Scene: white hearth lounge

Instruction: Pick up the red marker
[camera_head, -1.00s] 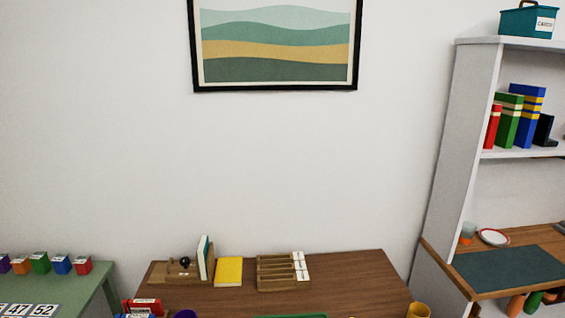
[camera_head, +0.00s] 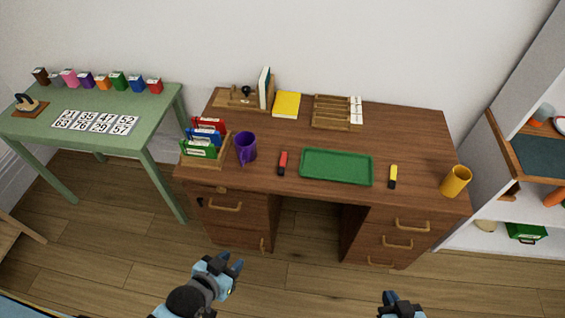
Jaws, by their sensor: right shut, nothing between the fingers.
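The red marker (camera_head: 283,162) lies on the brown wooden desk (camera_head: 410,132), between the purple mug and the green tray. It is red with a dark end and points roughly toward the wall. My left gripper (camera_head: 231,268) is in front of the desk, below its top, with its fingers apart and nothing between them. My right gripper (camera_head: 402,296) shows at the bottom edge, further right, shut and empty. Both grippers are well away from the marker.
A purple mug (camera_head: 246,148) and a wooden file holder (camera_head: 207,162) stand left of the marker. A green tray (camera_head: 337,167), a yellow marker (camera_head: 393,176) and a yellow cup (camera_head: 455,181) are to the right. A yellow book (camera_head: 286,104) lies behind. Desk around the red marker is clear.

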